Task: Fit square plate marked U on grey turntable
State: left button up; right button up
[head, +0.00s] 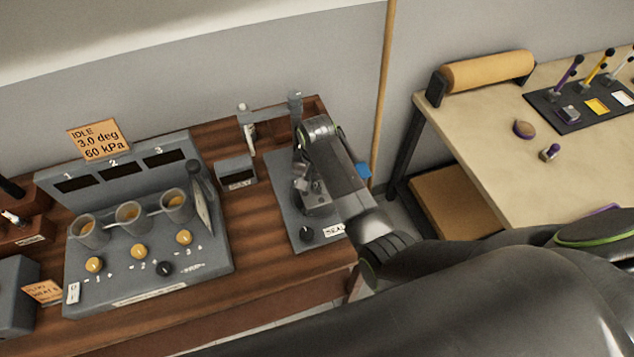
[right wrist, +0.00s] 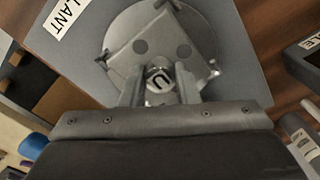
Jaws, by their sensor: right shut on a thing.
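The square plate marked U (right wrist: 162,38) is grey with two dark round spots and a round knob (right wrist: 159,84) lettered U. My right gripper (right wrist: 159,76) is shut on the plate's knob; it also shows in the head view (head: 313,190). The plate lies over the round grey turntable (right wrist: 122,24), its corners close to small dark pieces near the disc's rim. I cannot tell whether the plate rests flat on the disc or hovers just above it. In the head view my right arm hides most of the plate and turntable. My left gripper is out of view.
The turntable's grey base (head: 287,222) stands at the right end of the wooden bench (head: 250,262). A grey panel (head: 205,252) with three cups and several knobs is to its left. A small labelled box (head: 236,172) stands between them. A pale table (head: 480,140) is at right.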

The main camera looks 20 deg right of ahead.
jog(key=shift+f, duration=0.15)
dwell(0.7)
jog(key=o, duration=1.1)
jog(key=shift+r, duration=3.75)
